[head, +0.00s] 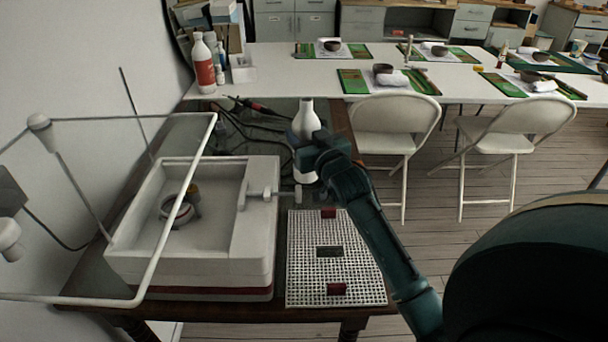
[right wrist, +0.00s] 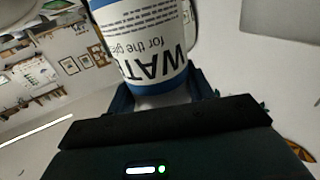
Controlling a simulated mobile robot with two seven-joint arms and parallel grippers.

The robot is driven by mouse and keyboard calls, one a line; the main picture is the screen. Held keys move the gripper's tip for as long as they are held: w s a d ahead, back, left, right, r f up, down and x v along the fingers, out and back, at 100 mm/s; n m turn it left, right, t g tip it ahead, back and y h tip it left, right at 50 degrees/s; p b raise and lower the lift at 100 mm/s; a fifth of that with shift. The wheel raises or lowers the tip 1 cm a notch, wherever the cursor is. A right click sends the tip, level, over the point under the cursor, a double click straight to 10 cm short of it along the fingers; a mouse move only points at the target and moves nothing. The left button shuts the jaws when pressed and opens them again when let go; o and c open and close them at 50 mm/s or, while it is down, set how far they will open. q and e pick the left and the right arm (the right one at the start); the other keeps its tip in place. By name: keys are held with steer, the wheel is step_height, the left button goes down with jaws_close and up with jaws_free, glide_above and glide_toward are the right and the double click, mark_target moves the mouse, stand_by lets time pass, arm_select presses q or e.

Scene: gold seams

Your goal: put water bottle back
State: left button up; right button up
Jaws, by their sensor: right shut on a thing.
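The water bottle (head: 307,121) is white and stands near the back right of the dark table, behind the perforated mat. In the right wrist view the water bottle (right wrist: 146,45) shows a label with blue bands and large letters reading "WAT". My right gripper (head: 309,152) is shut around the bottle's middle; the fingers partly hide it. In the right wrist view my right gripper (right wrist: 165,103) is seen behind its dark housing, up against the bottle. I cannot tell whether the bottle's base touches the table. My left gripper is not in view.
A white basin machine (head: 261,240) stands left of the bottle, with a pale tube frame (head: 178,210) above it. The white grid mat (head: 300,285) holds small red and dark blocks. Cables (head: 258,128) lie behind. A red-labelled bottle (head: 203,66) stands on the white table (head: 270,85).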

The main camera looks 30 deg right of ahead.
steer(key=shift+f+b, duration=0.45)
steer(key=shift+f, duration=2.7)
steer(key=shift+f, duration=0.2)
steer(key=o, duration=1.1)
steer(key=shift+r, duration=0.25)
steer(key=s+a, duration=0.2)
steer(key=s, duration=1)
steer(key=shift+p, duration=0.3)
steer(key=shift+f, duration=0.1)
